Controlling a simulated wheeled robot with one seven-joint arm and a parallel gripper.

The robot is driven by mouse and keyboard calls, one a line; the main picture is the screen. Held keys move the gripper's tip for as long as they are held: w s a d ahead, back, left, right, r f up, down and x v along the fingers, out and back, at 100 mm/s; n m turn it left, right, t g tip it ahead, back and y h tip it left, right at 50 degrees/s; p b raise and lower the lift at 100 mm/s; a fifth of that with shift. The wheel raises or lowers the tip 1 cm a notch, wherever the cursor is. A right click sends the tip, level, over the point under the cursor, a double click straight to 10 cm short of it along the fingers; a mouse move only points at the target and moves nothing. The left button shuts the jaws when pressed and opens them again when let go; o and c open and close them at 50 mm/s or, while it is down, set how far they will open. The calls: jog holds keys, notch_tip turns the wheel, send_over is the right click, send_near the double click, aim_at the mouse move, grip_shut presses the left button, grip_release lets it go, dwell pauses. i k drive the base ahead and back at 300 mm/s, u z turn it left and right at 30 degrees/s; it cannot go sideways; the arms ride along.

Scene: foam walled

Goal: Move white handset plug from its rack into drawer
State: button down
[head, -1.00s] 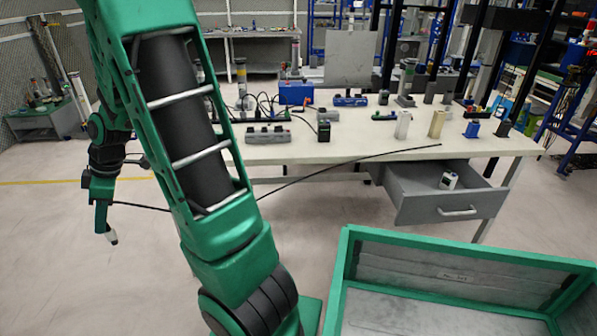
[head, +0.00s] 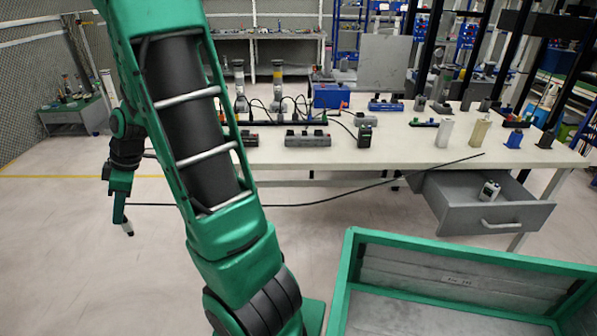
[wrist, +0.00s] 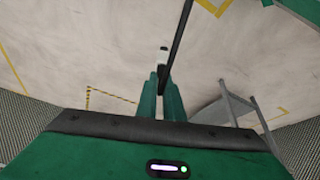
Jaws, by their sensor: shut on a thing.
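My gripper (head: 124,216) hangs at the left of the head view, over open floor and well away from the bench. The grey drawer (head: 490,218) under the bench's right end is pulled open. A small white and dark device (head: 490,190) lies in it.
The pale bench (head: 400,150) carries power strips, sockets, a blue box (head: 331,96) and several small blocks. A green-rimmed grey crate (head: 465,252) stands in front of the drawer at lower right. Open floor lies between my arm and the bench.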

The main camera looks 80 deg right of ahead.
aim_at(450, 192)
jog(key=i, duration=0.95)
jog(key=z, duration=3.75)
jog(key=i, duration=1.05)
jog(key=u, duration=0.05)
